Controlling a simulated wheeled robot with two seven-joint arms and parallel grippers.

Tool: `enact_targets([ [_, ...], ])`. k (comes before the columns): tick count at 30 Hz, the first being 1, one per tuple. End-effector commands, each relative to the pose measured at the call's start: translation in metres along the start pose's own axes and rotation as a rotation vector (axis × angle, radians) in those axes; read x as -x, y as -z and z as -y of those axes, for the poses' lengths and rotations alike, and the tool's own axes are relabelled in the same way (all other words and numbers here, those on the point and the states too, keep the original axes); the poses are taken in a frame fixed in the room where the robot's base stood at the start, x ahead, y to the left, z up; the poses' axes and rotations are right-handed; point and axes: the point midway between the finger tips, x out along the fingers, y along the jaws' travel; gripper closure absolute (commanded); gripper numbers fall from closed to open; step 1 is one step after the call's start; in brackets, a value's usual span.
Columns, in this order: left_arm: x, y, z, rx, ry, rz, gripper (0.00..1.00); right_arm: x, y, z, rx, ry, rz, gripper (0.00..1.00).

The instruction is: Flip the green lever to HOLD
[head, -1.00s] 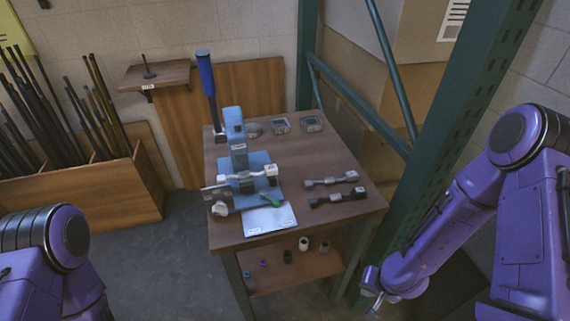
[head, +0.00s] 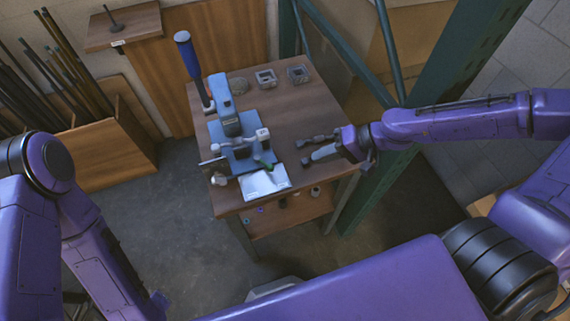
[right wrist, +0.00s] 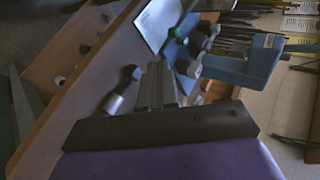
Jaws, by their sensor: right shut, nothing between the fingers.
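The green lever (head: 264,164) is a small green handle on the blue fixture (head: 231,122), just above the white plate (head: 268,184) on the table. No HOLD mark is legible. My right gripper (head: 312,157) is over the right front of the table, to the right of the lever and apart from it. Its grey fingers (right wrist: 158,85) are together and empty in the right wrist view. The white plate (right wrist: 157,22) and blue fixture (right wrist: 246,62) lie beyond them there. My left arm shows at the left of the head view, but its gripper is not visible.
A tall blue-handled lever (head: 192,65) stands at the table's back left. Small square containers (head: 266,78) sit at the back. A dark jointed part (head: 312,140) lies close to my right gripper. A green rack post (head: 440,90) rises right of the table (head: 300,105).

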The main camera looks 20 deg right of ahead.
Motion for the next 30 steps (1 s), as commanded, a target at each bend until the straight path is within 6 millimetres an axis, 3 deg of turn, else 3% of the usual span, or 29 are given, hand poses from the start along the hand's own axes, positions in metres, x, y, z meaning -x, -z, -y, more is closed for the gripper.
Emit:
enact_targets([
  [3, -0.014, -0.006, -0.001, 0.0, 0.0, 0.0, 0.46, -0.026, -0.002, -0.007, -0.003, -0.004, 0.005, 1.0],
  [11, -0.03, -0.012, -0.003, 0.0, 0.0, 0.0, 0.46, -0.076, -0.002, -0.005, -0.003, -0.003, 0.004, 1.0],
  [15, -0.028, -0.011, -0.003, 0.0, 0.0, 0.0, 0.46, -0.096, -0.002, 0.008, -0.001, -0.002, 0.003, 1.0],
  [21, -0.026, -0.011, -0.003, 0.0, 0.0, -0.001, 0.46, -0.11, 0.0, 0.016, -0.001, -0.002, -0.001, 1.0],
  [30, -0.026, -0.011, -0.003, 0.0, 0.0, 0.0, 0.46, -0.111, 0.0, 0.017, -0.001, -0.001, -0.002, 1.0],
])
